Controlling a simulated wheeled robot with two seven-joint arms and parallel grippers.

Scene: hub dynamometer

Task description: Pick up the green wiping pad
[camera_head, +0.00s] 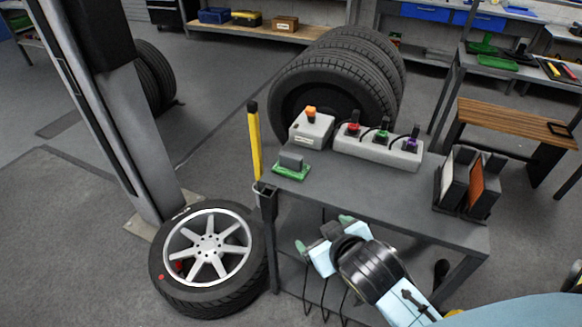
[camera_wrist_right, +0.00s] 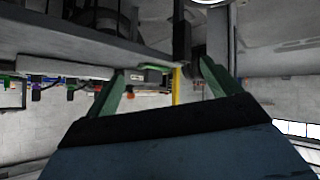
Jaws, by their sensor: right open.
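The green wiping pad (camera_head: 291,172) lies on the near left corner of the grey workbench (camera_head: 340,190), with a grey block-shaped top on it. In the right wrist view, which looks upside down, the pad (camera_wrist_right: 155,68) shows between the two green fingers, some distance beyond them. My right gripper (camera_head: 324,233) is open and empty. It is in front of the workbench's near edge, nearer to me than the pad and not touching it. My left gripper is not in view.
A grey box with an orange knob (camera_head: 311,130) and a strip with red, green and purple plugs (camera_head: 378,147) stand behind the pad. A yellow post (camera_head: 254,140) rises by the bench's left end. A wheel (camera_head: 210,258) lies on the floor at left.

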